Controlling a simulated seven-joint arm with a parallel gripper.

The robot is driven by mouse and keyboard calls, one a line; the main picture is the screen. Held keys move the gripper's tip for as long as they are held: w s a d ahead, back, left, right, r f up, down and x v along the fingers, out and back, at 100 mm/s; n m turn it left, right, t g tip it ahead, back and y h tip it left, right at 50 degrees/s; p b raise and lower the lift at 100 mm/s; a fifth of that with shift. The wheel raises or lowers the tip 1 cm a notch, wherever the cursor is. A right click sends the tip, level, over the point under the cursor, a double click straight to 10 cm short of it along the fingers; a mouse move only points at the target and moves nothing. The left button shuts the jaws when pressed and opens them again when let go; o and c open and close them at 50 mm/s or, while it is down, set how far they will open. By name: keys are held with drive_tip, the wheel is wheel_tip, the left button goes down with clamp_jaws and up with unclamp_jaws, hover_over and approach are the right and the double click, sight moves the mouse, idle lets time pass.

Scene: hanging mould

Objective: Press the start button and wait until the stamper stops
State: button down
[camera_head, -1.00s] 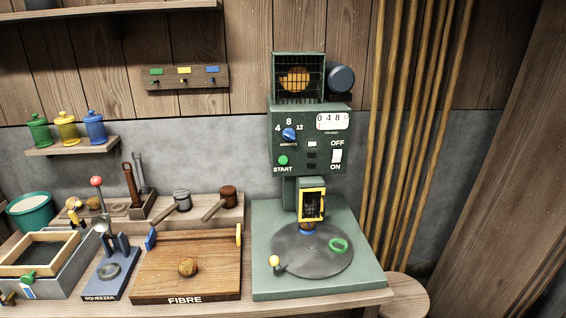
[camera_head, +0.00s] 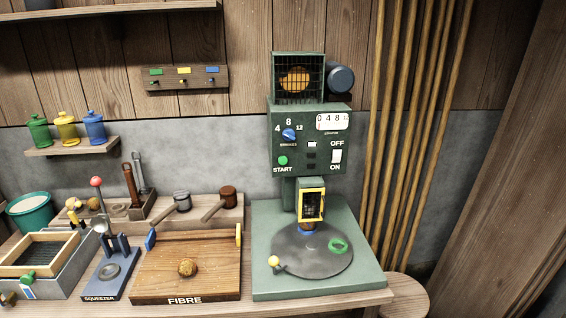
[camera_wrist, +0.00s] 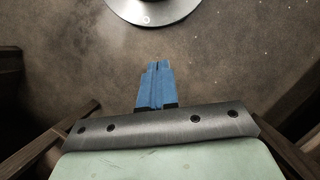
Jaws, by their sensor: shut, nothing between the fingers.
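The green stamper machine (camera_head: 290,115) stands at the back right of the bench in the head view. Its green START button (camera_head: 283,160) is on the lower left of the panel, apart from anything else.
A wooden FIBRE board (camera_head: 215,270) with a brown ball (camera_head: 187,268) lies left of the machine. A blue squeezer (camera_head: 110,275) and grey box (camera_head: 65,270) stand farther left. Tall poles (camera_head: 405,130) lean right of the machine. A round pale disc (camera_wrist: 150,8) tops the wrist view.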

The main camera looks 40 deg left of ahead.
drive_tip(key=w+a+r+n+t+h, duration=0.1)
drive_tip(key=w+a+r+t, duration=0.15)
drive_tip(key=w+r, duration=0.75)
drive_tip(key=w+a+r+n+t+h, duration=0.1)
drive_tip(key=w+a+r+t, duration=0.3)
drive_tip(key=w, duration=0.9)
drive_tip(key=w+a+r+n+t+h, duration=0.2)
drive_tip(key=w+a+r+t+h, duration=0.15)
drive_tip(key=w+a+r, duration=0.95)
drive_tip(key=a+r+n+t+y, duration=0.15)
drive_tip(key=a+r+t, duration=0.25)
drive_tip(key=a+r, duration=0.65)
drive_tip(key=a+r+n+t, duration=0.2)
drive_tip(key=a+r+t, duration=0.25)
drive_tip(key=a, duration=1.15)
drive_tip(key=s+a+r+t+y, duration=0.1)
drive_tip(key=s+a+r, duration=0.2)
drive_tip(key=a+r, duration=0.2)
drive_tip(key=s+a+r+n+t+y, duration=0.1)
drive_tip(key=s+a+r, duration=0.3)
drive_tip(key=a, duration=0.7)
drive_tip(key=s+a+r+n+t+y, duration=0.1)
drive_tip(key=s+a+r+t, duration=0.1)
drive_tip(key=s+a+r, duration=0.2)
drive_tip(key=a+r, duration=0.3)
drive_tip(key=r, duration=0.1)
drive_tip(key=shift+a+r+t+y, duration=0.25)
drive_tip(key=shift+a+t+y, duration=0.05)
drive_tip(key=shift+a+t, duration=0.1)
